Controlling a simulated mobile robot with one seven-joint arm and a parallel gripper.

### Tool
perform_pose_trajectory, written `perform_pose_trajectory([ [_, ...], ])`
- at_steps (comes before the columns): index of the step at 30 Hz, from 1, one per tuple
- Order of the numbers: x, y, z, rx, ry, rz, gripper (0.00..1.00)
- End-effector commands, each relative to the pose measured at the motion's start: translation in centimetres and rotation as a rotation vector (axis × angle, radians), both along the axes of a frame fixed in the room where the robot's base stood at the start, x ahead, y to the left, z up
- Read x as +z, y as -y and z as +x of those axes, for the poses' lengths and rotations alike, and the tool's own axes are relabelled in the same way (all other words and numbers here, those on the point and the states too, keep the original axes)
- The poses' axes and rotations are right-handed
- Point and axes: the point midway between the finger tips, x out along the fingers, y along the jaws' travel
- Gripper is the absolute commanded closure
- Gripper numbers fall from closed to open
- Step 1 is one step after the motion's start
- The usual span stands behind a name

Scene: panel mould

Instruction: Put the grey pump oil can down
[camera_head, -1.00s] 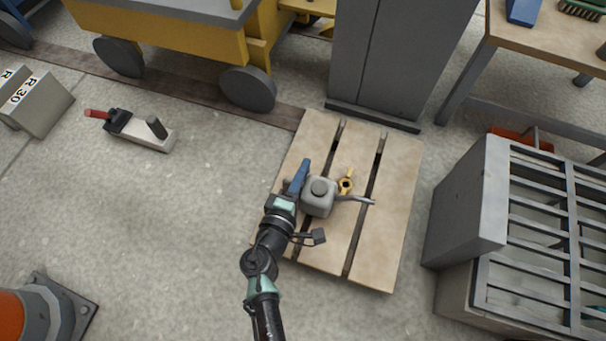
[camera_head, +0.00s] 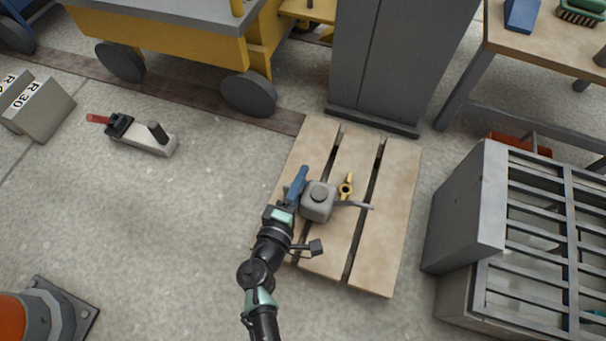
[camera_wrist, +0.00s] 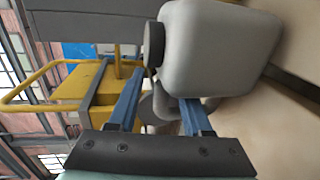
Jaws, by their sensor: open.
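The grey pump oil can (camera_head: 317,203) stands on the wooden pallet (camera_head: 385,230), with its spout pointing right. A small brass-yellow part (camera_head: 346,188) lies on the pallet just beyond the spout. My gripper (camera_head: 299,183) is open at the left side of the can, its blue fingers pointing away from me. In the wrist view the can (camera_wrist: 215,45) fills the upper right, in front of the blue fingers of my gripper (camera_wrist: 160,105). I cannot tell whether a finger touches the can.
A grey cabinet (camera_head: 395,60) stands behind the pallet. A yellow cart (camera_head: 165,45) is at the back left. A tool with a red handle (camera_head: 140,134) lies on open floor to the left.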

Motion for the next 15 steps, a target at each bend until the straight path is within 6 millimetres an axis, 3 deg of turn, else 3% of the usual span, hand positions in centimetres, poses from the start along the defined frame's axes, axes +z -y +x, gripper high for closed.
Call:
perform_pose_trajectory([
  [9, 1.8, -2.3, -6.5, 0.004, -0.003, -0.001, 0.51],
  [15, 2.2, -3.2, -9.1, 0.003, -0.001, 0.000, 0.51],
])
